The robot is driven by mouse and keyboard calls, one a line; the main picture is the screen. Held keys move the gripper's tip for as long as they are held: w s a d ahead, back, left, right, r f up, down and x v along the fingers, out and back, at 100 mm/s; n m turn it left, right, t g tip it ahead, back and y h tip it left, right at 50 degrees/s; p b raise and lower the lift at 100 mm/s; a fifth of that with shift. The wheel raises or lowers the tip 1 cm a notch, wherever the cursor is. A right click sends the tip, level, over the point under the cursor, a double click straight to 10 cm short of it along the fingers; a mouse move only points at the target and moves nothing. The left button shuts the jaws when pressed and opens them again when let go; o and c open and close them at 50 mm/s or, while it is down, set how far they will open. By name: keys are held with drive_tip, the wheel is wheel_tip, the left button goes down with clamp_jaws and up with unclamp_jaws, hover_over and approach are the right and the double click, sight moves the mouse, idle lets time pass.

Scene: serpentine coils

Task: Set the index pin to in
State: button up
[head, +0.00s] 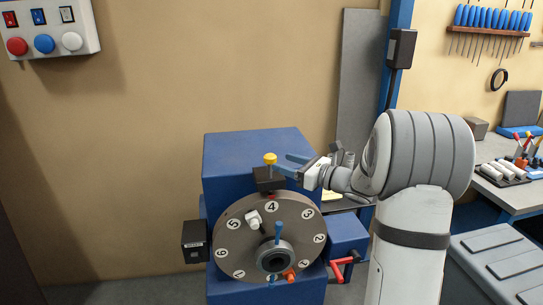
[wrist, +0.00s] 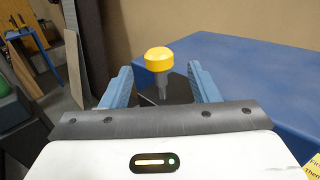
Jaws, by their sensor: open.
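The index pin has a yellow knob (head: 270,158) on a grey stem, standing upright in a black block (head: 268,179) above the numbered grey disc (head: 240,240). Below the knob, some grey stem shows. In the wrist view the yellow knob (wrist: 159,56) stands beyond and between my two blue fingers. My gripper (head: 284,165) is open, just right of the knob in the head view. The wrist view shows my gripper (wrist: 160,85) with a wide gap on both sides of the stem. I cannot tell whether a finger touches it.
The blue machine housing (head: 250,145) stands behind the disc. The disc carries a white knob (head: 253,219), a blue-handled lever (head: 278,232) and an orange piece (head: 289,274). A red handle (head: 342,266) sits at right. A button panel (head: 45,30) hangs on the wall.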

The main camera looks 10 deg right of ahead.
sight(275, 161)
drive_tip(key=p+x, duration=0.1)
drive_tip(key=x, duration=0.5)
drive_tip(key=shift+a, duration=0.1)
drive_tip(key=shift+c, duration=0.2)
drive_tip(key=shift+f, duration=0.15)
clamp_jaws()
